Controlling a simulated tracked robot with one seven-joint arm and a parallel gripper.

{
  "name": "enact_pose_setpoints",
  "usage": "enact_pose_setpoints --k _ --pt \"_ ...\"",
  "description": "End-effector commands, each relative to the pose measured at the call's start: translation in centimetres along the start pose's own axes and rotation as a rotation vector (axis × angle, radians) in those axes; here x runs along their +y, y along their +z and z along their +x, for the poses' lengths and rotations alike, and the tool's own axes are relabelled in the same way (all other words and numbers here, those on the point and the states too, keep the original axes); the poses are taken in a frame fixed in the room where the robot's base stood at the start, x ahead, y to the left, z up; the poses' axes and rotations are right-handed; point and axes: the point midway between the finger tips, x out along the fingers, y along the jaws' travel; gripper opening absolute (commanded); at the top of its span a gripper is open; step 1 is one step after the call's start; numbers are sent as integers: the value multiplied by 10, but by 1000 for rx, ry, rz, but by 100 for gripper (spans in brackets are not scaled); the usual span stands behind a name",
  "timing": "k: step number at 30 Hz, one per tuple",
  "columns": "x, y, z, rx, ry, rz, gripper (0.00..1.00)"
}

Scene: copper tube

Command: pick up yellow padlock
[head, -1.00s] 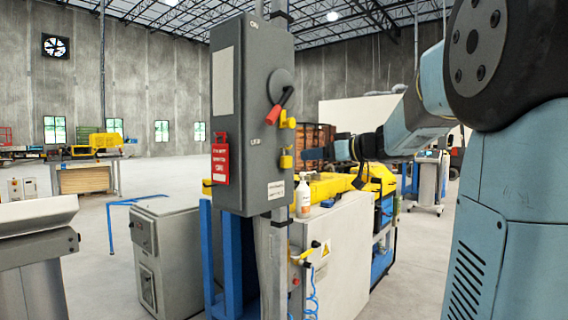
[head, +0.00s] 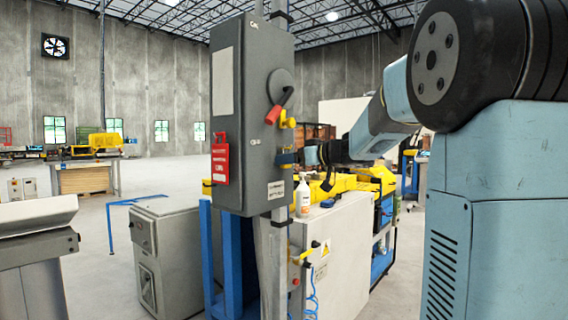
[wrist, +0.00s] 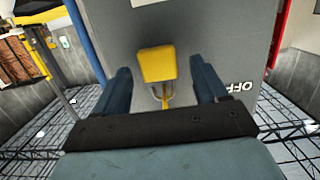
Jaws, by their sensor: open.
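The yellow padlock (wrist: 157,64) hangs by its shackle on the side of the grey switch box (wrist: 205,52). In the wrist view it is between the two blue fingers of my gripper (wrist: 160,82), with gaps on both sides. My gripper is open and holds nothing. In the head view my gripper (head: 290,158) is at the right side of the box (head: 238,110), and its fingers mostly hide the padlock there. A second yellow piece (head: 288,122) sits above it, by the red switch handle (head: 279,106).
A white bottle (head: 303,198) stands on a white cabinet (head: 335,250) below my gripper. A yellow machine part (head: 335,186) lies behind it. Open floor shows on the left.

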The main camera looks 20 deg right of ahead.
Motion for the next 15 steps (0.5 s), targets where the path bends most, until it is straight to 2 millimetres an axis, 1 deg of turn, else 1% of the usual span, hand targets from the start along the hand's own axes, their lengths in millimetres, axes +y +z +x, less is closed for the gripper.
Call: enact_pose_setpoints --k 3,15 --pt "0 0 0 0 0 0 71" --pt "0 0 0 0 -1 0 33"
